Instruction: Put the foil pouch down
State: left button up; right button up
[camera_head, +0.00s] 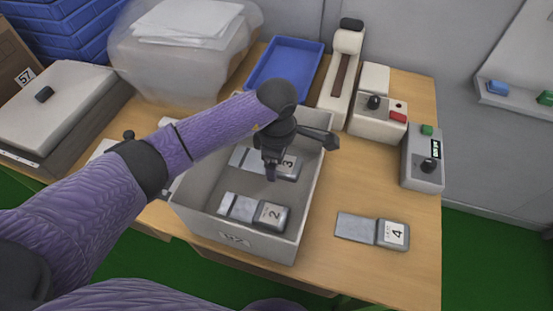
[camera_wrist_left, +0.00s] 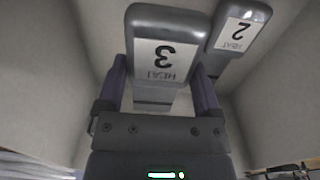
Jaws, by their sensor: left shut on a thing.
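The silver foil pouch labelled 3 (camera_head: 287,165) is inside the grey bin (camera_head: 231,236), in its far part. My left gripper (camera_head: 271,168) reaches down into the bin and is shut on this pouch. In the left wrist view the pouch (camera_wrist_left: 163,58) sits between the two fingers, its label facing the camera. I cannot tell whether it touches the bin floor. A second silver pouch labelled 2 (camera_head: 252,211) lies on the bin floor nearer the front; it also shows in the left wrist view (camera_wrist_left: 236,35). My right gripper is not in view.
A pouch labelled 4 (camera_head: 373,231) lies on the wooden table (camera_head: 385,270) right of the bin. A blue tray (camera_head: 286,64), a sealer-like device (camera_head: 341,75) and control boxes (camera_head: 423,160) stand behind.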

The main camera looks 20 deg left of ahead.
pick_arm(q)
jog(key=shift+f+b, duration=0.5)
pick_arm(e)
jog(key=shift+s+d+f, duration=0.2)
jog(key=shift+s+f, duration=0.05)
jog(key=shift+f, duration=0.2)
pick_arm(q)
jog(key=shift+f, duration=0.1)
jog(key=o, duration=1)
notch_tip(320, 180, up, 13)
jog(key=p, duration=0.4)
jog(key=shift+r, duration=0.2)
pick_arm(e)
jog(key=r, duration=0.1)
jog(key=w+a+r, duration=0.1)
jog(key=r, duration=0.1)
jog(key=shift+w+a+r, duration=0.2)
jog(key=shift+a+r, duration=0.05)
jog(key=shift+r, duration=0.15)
